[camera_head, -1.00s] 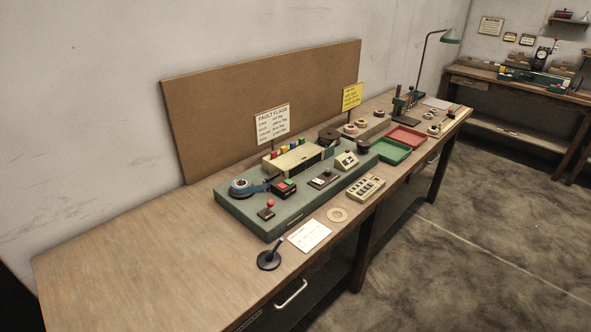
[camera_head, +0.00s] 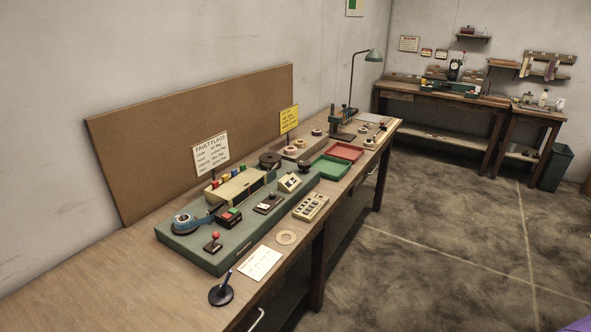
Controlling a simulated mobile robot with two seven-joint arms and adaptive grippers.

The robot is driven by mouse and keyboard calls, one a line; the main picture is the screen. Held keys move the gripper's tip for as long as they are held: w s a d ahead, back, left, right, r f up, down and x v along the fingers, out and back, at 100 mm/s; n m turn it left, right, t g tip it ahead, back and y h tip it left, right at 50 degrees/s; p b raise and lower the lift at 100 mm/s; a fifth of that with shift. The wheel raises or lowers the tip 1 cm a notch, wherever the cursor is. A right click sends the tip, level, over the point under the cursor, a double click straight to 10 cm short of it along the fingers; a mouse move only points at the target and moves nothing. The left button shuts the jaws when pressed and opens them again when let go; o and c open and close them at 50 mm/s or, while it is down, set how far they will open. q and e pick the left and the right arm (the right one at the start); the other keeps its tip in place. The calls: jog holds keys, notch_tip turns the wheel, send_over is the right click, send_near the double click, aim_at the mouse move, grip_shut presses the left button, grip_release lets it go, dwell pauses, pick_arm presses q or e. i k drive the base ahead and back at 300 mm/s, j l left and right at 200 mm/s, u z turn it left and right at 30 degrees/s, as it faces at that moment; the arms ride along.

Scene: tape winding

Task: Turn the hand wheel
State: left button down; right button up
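The tape winding machine has a green base (camera_head: 208,258) on the long wooden bench. A blue tape roll (camera_head: 184,222) sits at its near left end. A dark round disc (camera_head: 269,160) stands at the far side of the machine, and a smaller dark round part (camera_head: 304,168) is at its right end. I cannot tell which of these, if either, is the hand wheel. A red-knobbed lever (camera_head: 214,242) and a cream housing (camera_head: 238,187) are also on the base. Neither of my grippers is in view.
A green tray (camera_head: 329,168) and red tray (camera_head: 345,151) lie beyond the machine. A white card (camera_head: 260,263), a tan ring (camera_head: 286,238) and a black stand (camera_head: 221,294) are along the front edge. Open floor (camera_head: 420,250) lies right of the bench.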

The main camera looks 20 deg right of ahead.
aim_at(304, 165)
jog(key=i+l, duration=0.15)
jog(key=l, duration=0.25)
jog(key=i+l+z, duration=0.15)
jog(key=l, duration=0.25)
jog(key=i+l, duration=0.15)
jog(key=l, duration=0.25)
jog(key=i+l+z, duration=0.15)
jog(key=l, duration=0.25)
jog(key=k+j+z, duration=0.1)
jog(key=j+z, duration=0.2)
jog(key=z, duration=0.2)
